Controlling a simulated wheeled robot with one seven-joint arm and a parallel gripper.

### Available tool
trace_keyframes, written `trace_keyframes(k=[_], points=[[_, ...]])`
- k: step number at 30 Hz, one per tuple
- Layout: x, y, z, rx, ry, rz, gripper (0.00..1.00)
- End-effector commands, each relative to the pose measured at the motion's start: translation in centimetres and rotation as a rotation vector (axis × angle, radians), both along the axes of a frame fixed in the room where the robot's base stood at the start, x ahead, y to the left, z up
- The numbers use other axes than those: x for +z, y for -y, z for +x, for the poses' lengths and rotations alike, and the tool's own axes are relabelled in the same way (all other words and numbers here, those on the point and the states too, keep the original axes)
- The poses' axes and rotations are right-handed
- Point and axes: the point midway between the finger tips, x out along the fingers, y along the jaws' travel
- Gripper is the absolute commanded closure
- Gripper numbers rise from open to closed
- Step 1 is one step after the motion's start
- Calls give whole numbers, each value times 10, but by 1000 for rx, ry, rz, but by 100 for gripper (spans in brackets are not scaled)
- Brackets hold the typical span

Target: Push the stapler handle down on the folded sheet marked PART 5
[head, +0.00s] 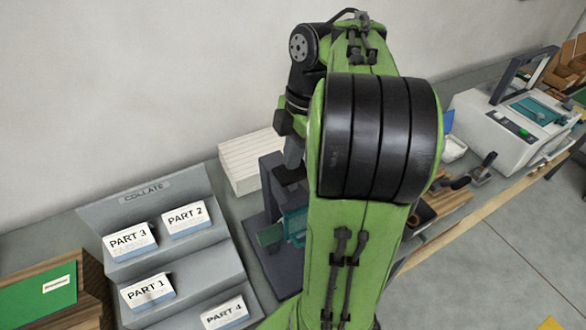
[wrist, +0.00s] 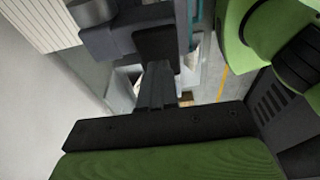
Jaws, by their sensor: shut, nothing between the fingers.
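The stapler (head: 268,215) is a dark grey upright unit with teal parts, partly hidden behind my arm in the head view. In the wrist view its grey body (wrist: 108,40) and a black block (wrist: 155,43), which looks like the handle, show just beyond my fingers. My gripper (head: 293,165) points down over the top of the stapler. Its fingers (wrist: 157,68) are shut with nothing between them, and their tips meet the black block in the wrist view; I cannot tell whether they touch it. No sheet marked PART 5 can be made out.
A grey COLLATE rack (head: 190,245) at left holds sheets marked PART 1 (head: 148,291), PART 2 (head: 186,219), PART 3 (head: 130,241) and PART 4 (head: 225,312). A white stack (head: 248,160) stands behind the stapler. A white machine (head: 510,125) stands far right.

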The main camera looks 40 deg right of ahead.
Motion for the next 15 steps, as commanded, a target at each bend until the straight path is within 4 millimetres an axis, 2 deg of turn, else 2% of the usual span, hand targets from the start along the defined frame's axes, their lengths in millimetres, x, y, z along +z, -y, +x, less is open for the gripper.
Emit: trace_keyframes(k=[15], points=[[-29, 0, 0, 1, 0, 0, 100]])
